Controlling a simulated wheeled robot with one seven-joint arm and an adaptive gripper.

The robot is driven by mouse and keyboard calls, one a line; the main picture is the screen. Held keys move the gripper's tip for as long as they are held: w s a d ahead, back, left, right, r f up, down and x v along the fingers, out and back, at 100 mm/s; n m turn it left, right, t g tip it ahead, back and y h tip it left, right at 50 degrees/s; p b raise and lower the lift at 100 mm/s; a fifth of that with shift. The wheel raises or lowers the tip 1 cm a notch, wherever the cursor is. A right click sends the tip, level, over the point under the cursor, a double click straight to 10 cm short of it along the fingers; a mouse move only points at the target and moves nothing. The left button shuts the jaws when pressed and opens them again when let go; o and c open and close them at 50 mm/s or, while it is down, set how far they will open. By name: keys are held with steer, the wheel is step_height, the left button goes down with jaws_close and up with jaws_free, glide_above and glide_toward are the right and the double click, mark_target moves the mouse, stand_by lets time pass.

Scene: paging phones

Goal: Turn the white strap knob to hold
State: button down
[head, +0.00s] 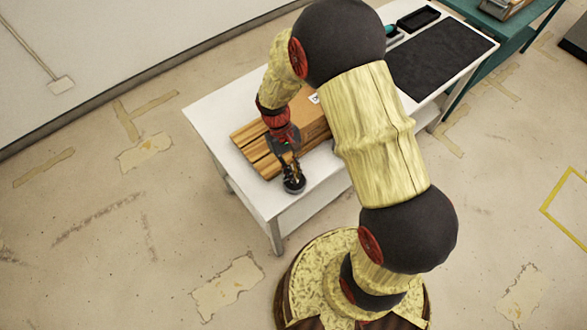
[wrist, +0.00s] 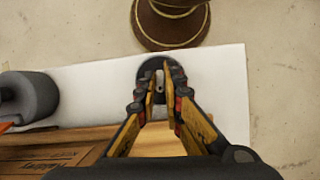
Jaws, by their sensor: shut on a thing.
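A dark round piece (head: 294,187) stands at the table's front edge, beside a wooden crate. It also shows in the wrist view (wrist: 150,62), beyond my fingertips. A small pale upright bit (wrist: 159,80) shows between the fingertips, over the dark disc; I take it for the white strap knob, mostly hidden by the fingers. My gripper (head: 291,176) points down at the disc. Its yellow and black fingers (wrist: 161,90) are closed in on the pale bit. The knob's markings and the direction it points cannot be read.
The white table (head: 240,105) carries the slatted wooden crate (head: 257,137) close behind my gripper. A dark mat (head: 440,52) and a black tray (head: 418,19) lie at the far end. A teal table (head: 500,33) stands beyond. The table's front corner is bare.

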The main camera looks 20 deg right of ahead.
steer(key=m+y+p, duration=0.1)
steer(key=m, duration=0.1)
steer(key=m+p, duration=0.1)
steer(key=m, duration=0.1)
steer(key=shift+d+r+y, duration=0.1)
steer(key=shift+d+y, duration=0.05)
steer(key=shift+y, duration=0.25)
steer(key=shift+m+t+y+p, duration=0.5)
steer(key=shift+m+p, duration=0.45)
steer(key=shift+m, duration=0.95)
steer(key=c, duration=1.9)
jaws_free()
steer(key=v, duration=1.1)
steer(key=shift+w+d+r, duration=0.25)
steer(key=shift+r, duration=0.05)
